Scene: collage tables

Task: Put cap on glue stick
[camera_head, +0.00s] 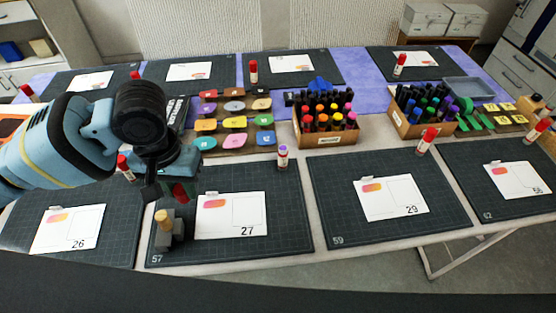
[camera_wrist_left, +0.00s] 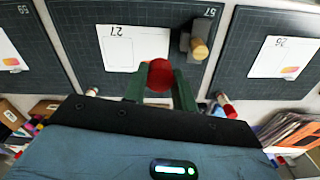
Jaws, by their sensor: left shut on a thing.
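My left gripper (camera_head: 172,194) hangs above the near mat with card 27. Its fingers are shut on a red cap (camera_head: 181,192), which shows between the fingertips in the left wrist view (camera_wrist_left: 160,74). An uncapped glue stick (camera_head: 282,157) with a purple-white top stands upright at the mat's back right edge, well to the right of the gripper. A small pale upright thing in the left wrist view (camera_wrist_left: 92,92) appears to be the same stick. My right gripper is not in view.
A grey block with a wooden knob (camera_head: 164,228) stands beside card 27 (camera_head: 231,215), below the gripper. Several capped glue sticks stand on other mats. A marker box (camera_head: 326,138) and colored pads (camera_head: 233,123) stand behind. The mat between card and glue stick is clear.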

